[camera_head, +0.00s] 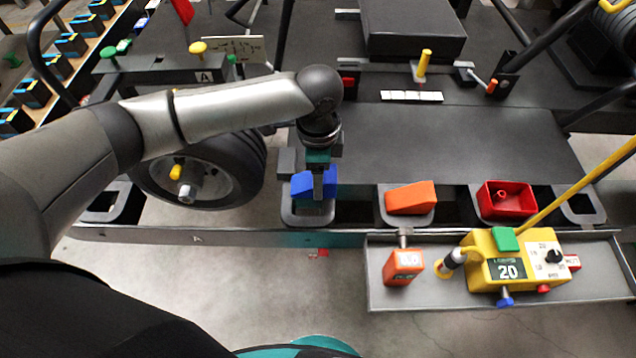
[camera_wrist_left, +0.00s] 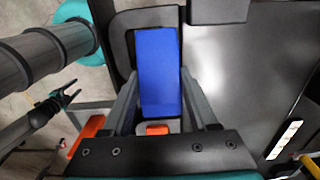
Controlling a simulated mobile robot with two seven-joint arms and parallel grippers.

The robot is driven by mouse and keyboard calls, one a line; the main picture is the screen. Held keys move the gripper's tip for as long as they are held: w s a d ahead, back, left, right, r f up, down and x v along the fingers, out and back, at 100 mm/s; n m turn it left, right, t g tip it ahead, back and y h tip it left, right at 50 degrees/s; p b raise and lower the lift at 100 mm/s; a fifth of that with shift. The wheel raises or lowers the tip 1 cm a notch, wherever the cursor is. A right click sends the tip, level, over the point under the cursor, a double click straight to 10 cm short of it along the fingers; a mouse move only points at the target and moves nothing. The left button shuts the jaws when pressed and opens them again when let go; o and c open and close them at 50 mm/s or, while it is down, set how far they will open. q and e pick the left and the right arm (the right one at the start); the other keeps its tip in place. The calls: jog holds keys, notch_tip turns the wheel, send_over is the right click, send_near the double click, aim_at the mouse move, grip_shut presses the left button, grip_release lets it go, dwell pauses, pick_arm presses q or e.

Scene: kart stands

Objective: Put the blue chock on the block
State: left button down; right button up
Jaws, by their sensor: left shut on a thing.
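The blue chock (camera_head: 300,184) is at a grey holder (camera_head: 309,217) on the stand's front rail. My left gripper (camera_head: 319,190) points down and is shut on it. In the left wrist view the blue chock (camera_wrist_left: 158,62) fills the space between the fingers, over the grey holder. I cannot tell whether it still touches the holder. A grey block (camera_head: 287,161) stands just behind the chock, partly hidden by my arm. My right gripper (camera_wrist_left: 62,101) shows only in the left wrist view, with its prongs apart and empty.
An orange chock (camera_head: 411,198) and a red tray (camera_head: 507,199) sit further right on the rail. A front shelf (camera_head: 390,298) holds an orange box (camera_head: 403,266) and a yellow control box (camera_head: 507,262). A wheel (camera_head: 236,170) stands left. The dark deck (camera_head: 455,140) behind is clear.

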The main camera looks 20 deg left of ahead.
pick_arm(q)
notch_tip(320, 180, down, 3)
jog(key=shift+r, duration=0.15)
jog(key=shift+c, duration=0.9)
grip_release()
notch_tip(320, 180, up, 12)
jog(key=shift+r+p, duration=0.1)
jog(key=shift+p, duration=0.85)
